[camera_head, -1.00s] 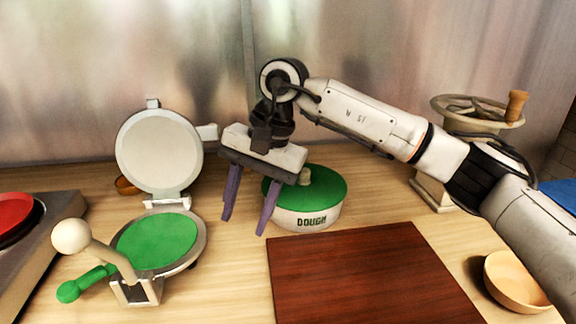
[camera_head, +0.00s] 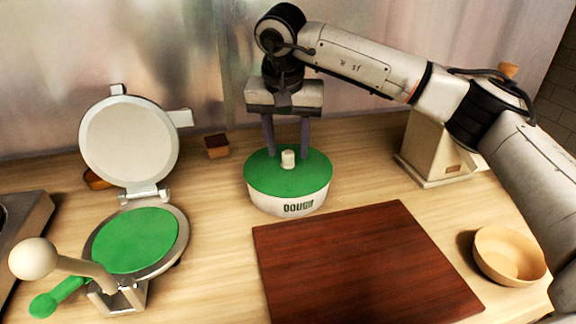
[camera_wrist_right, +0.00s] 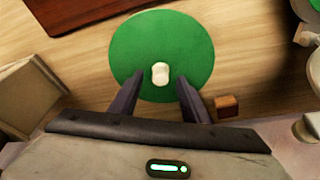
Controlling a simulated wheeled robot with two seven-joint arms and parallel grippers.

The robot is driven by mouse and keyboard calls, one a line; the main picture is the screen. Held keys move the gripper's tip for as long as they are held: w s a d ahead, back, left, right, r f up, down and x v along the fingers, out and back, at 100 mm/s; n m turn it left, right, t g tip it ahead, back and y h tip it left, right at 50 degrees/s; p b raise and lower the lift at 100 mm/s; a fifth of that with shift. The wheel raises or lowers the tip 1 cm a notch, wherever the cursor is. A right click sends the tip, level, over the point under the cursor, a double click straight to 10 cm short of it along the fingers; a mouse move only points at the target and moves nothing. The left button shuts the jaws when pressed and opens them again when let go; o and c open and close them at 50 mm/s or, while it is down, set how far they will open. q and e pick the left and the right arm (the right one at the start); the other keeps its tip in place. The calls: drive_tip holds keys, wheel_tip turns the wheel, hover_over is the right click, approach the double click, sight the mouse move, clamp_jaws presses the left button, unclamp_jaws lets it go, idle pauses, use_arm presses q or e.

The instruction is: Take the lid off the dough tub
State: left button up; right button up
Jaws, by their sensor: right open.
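The dough tub (camera_head: 270,202) is a white round tub with "DOUGH" lettering, standing on the counter behind the red-brown board. Its green lid (camera_head: 262,178) is on it, with a pale knob (camera_head: 288,158) in the middle. My right gripper (camera_head: 287,150) is open and points down over the back part of the lid. In the right wrist view the lid (camera_wrist_right: 190,38) lies beyond the open fingers (camera_wrist_right: 156,85), and the knob (camera_wrist_right: 160,73) shows just ahead of the gap between them. Whether the fingertips touch the lid cannot be told. My left gripper is not in view.
A red-brown board (camera_head: 350,265) lies in front of the tub. An open press (camera_head: 130,145) with a green disc (camera_head: 135,240) stands to the left. A wooden bowl (camera_head: 508,255) and a mill (camera_head: 432,150) are at the right. A small brown block (camera_head: 217,146) sits behind.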

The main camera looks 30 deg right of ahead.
drive_tip(key=shift+x, duration=1.1)
clamp_jaws()
drive_tip(key=shift+r, duration=0.1)
